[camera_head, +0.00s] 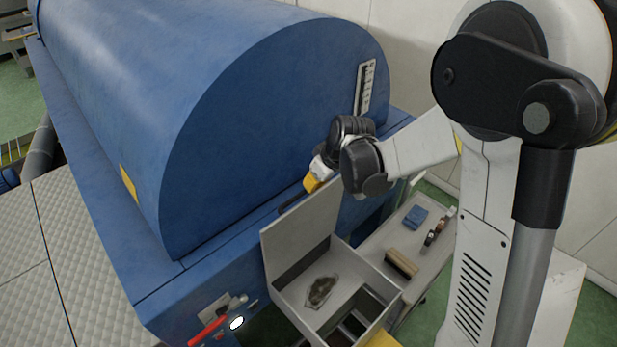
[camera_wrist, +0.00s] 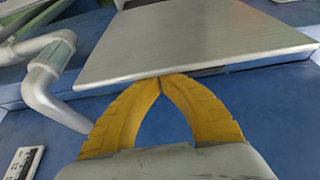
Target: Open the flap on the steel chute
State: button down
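The steel chute (camera_head: 345,262) is a light grey open box at the front of the blue machine. Its flap (camera_head: 300,238), a flat grey plate, stands raised along the box's machine side, leaving the inside visible. My gripper (camera_head: 311,184) is above and behind the flap's upper edge, between it and the blue drum. In the wrist view the two yellow fingers (camera_wrist: 160,80) meet at their tips, with nothing seen between them. The tips are at the edge of the grey flap (camera_wrist: 190,45); I cannot tell whether they touch it.
A crumpled grey-brown item (camera_head: 321,290) lies inside the chute. A grey cart (camera_head: 378,238) to the right carries a blue item (camera_head: 415,217) and a brown block (camera_head: 401,264). A red-handled lever (camera_head: 208,332) is at lower left. The blue drum (camera_head: 270,110) fills the space behind my gripper.

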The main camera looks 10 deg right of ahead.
jog(key=shift+s+d, duration=0.1)
jog(key=shift+t+y, duration=0.6)
jog(key=shift+t, duration=0.2)
jog(key=s+d+b, duration=0.2)
jog(key=s, duration=0.1)
jog(key=s+d+b, duration=0.1)
jog(key=shift+s+f+b, duration=0.35)
jog(key=w+a+r, duration=0.1)
jog(key=w+a, duration=0.1)
jog(key=w, duration=0.1)
jog(key=shift+r, duration=0.4)
jog(key=v, duration=0.8)
jog(key=w+a+f+g+b, duration=0.15)
jog(key=w+a, duration=0.35)
jog(key=a, duration=0.7)
jog(key=shift+t+h, duration=0.25)
jog(key=shift+h, duration=0.15)
jog(key=x, duration=0.6)
jog(key=b+x, duration=0.1)
jog(key=x, duration=0.3)
jog(key=shift+s+d+f, duration=0.15)
jog(key=shift+s+f, duration=0.05)
jog(key=shift+s, duration=0.05)
